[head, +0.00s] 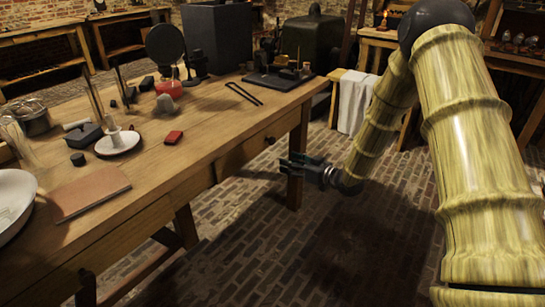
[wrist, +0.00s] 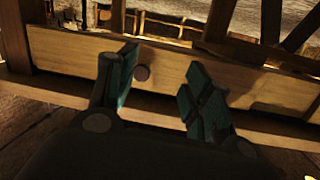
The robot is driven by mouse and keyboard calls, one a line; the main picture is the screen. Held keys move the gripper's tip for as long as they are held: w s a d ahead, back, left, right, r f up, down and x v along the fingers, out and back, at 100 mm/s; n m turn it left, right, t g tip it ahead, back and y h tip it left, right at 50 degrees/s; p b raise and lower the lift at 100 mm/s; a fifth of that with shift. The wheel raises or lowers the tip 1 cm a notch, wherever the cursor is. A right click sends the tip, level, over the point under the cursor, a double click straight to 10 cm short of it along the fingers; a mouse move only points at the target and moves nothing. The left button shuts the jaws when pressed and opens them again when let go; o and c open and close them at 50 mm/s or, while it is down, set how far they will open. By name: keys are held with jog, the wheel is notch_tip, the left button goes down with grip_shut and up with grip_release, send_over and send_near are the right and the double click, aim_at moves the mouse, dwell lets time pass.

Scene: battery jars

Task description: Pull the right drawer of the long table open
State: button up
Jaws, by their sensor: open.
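The long wooden table (head: 215,125) runs across the left of the head view. Its right drawer (head: 243,152) has a small round dark knob (head: 270,140) and looks flush with the table's side. My gripper (head: 286,164) is open in front of the table's right end, close to the leg. In the wrist view, the knob (wrist: 142,72) shows between the spread fingers of my gripper (wrist: 165,85), nearer the left finger, against the drawer's wooden front (wrist: 75,55). Nothing is between the fingers in a grip; I cannot tell the exact gap to the knob.
A stool with a white cloth (head: 355,100) stands behind my arm. The brick floor (head: 330,240) in front of the table is clear.

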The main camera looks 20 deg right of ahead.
aim_at(274, 142)
jog(key=w+a+b, duration=0.1)
jog(key=w+b, duration=0.1)
jog(key=w, duration=0.1)
jog(key=w+a+r+n+y+b, duration=0.1)
jog(key=w+b, duration=0.1)
jog(key=w, duration=0.1)
jog(key=w+a+r+n+y+b, duration=0.1)
jog(key=w+b, duration=0.2)
jog(key=w, duration=0.1)
jog(key=shift+r, duration=0.25)
jog(key=shift+x, duration=0.8)
jog(key=shift+r, duration=0.15)
jog(key=shift+d, duration=0.1)
grip_shut()
